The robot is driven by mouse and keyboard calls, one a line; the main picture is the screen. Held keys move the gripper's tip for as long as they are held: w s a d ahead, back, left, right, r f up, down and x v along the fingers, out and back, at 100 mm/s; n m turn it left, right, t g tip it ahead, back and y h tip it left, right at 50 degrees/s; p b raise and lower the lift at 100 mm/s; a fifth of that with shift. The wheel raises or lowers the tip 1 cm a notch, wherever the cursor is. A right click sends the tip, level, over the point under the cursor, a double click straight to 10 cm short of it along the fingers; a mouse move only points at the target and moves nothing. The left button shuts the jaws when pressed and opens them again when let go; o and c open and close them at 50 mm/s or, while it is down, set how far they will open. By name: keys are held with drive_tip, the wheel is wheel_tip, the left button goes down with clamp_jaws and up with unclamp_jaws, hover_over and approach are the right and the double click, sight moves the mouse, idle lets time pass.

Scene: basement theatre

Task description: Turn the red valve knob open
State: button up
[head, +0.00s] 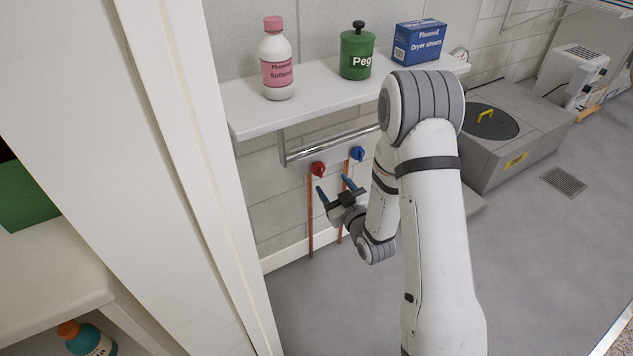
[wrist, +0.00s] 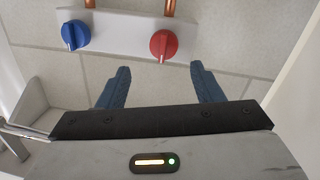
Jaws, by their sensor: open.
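The red valve knob (head: 318,169) is on the wall below the shelf, at the top of a copper pipe. In the wrist view the red knob (wrist: 164,45) is near the top centre, beyond the fingertips and between their lines, closer to the right finger. My gripper (head: 333,186) is open and empty, just below the knob and apart from it. Its two blue fingers also show in the wrist view (wrist: 160,72), spread wide. The knob's small pointer ridge faces the gripper in the wrist view.
A blue knob (head: 357,154) sits beside the red one. A metal rail (head: 330,146) runs above under the white shelf (head: 300,97), which holds a pink-labelled bottle (head: 277,62), a green canister (head: 356,53) and a box (head: 418,43). A white door frame (head: 205,180) stands at left.

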sight(321, 173)
drive_tip(key=b+x, duration=0.1)
drive_tip(key=x, duration=0.7)
drive_tip(key=shift+s+a+f+b, duration=0.1)
drive_tip(key=shift+a+f+b, duration=0.15)
drive_tip(key=shift+b, duration=0.1)
drive_tip(key=c, duration=0.9)
drive_tip(key=shift+a, duration=0.15)
drive_tip(key=shift+c, duration=0.3)
